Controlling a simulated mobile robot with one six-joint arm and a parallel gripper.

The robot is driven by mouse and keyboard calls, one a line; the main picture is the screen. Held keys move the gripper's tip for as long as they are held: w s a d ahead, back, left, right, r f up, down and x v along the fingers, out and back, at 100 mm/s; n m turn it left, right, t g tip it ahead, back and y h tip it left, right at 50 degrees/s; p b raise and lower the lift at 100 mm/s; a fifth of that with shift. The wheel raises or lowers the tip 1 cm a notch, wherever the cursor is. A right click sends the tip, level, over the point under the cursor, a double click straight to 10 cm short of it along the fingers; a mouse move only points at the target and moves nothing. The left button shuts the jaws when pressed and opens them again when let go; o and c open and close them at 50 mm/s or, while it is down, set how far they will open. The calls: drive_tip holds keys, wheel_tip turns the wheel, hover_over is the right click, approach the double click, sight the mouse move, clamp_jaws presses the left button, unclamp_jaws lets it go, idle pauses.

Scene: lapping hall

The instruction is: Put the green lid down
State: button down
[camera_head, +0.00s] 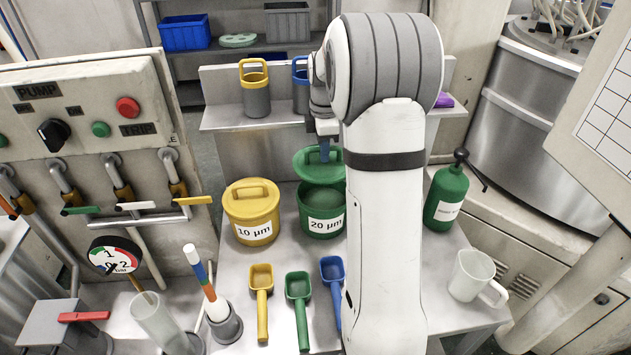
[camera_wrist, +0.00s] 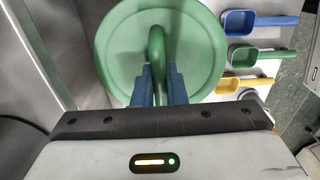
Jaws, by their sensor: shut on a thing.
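The green lid (camera_wrist: 195,45) is a round disc with a loop handle, and it fills the upper middle of the wrist view. My gripper (camera_wrist: 158,75) has its blue fingers shut on the lid's handle. In the head view the lid (camera_head: 305,165) is tilted above the back of the green 20 µm tub (camera_head: 321,222), which is open at the top with its green contents showing. My gripper also shows in the head view (camera_head: 325,153), just above the lid. I cannot tell whether the lid touches the tub's rim.
The yellow 10 µm tub (camera_head: 251,228) with its lid on stands left of the green tub. Yellow (camera_head: 262,295), green (camera_head: 299,300) and blue (camera_head: 333,285) scoops lie in front. A green bottle (camera_head: 446,200) and white jug (camera_head: 474,278) stand right.

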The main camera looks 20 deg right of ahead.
sight(325, 167)
drive_tip(key=f, duration=0.3)
drive_tip(key=f+p, duration=0.1)
drive_tip(key=f, duration=0.2)
drive_tip(key=shift+w+d, duration=0.2)
drive_tip(key=shift+s+a+f, duration=0.1)
drive_tip(key=shift+s+f, duration=0.1)
drive_tip(key=shift+f, duration=1.7)
drive_tip(key=shift+f, duration=0.15)
drive_tip(key=c, duration=1.5)
unclamp_jaws()
wheel_tip(325, 167, up, 12)
drive_tip(key=shift+f+b, duration=0.1)
drive_tip(key=shift+b, duration=0.3)
drive_tip(key=s+a+r+m+t, duration=0.1)
drive_tip(key=s+a+r+m, duration=0.2)
drive_tip(key=s+a+m, duration=0.35)
drive_tip(key=s+a+r+m+t, duration=0.1)
drive_tip(key=s+a+r+m, duration=0.25)
drive_tip(key=s+a, duration=0.55)
drive_tip(key=s+f+m, duration=0.1)
drive_tip(key=s, duration=0.2)
drive_tip(key=s+f+m, duration=0.1)
drive_tip(key=s+m, duration=0.1)
drive_tip(key=s, duration=0.2)
drive_tip(key=s+f+m+t, duration=0.1)
drive_tip(key=s+m, duration=0.1)
drive_tip(key=s, duration=0.1)
drive_tip(key=shift+s+a+f, duration=0.1)
drive_tip(key=shift+s+f, duration=0.25)
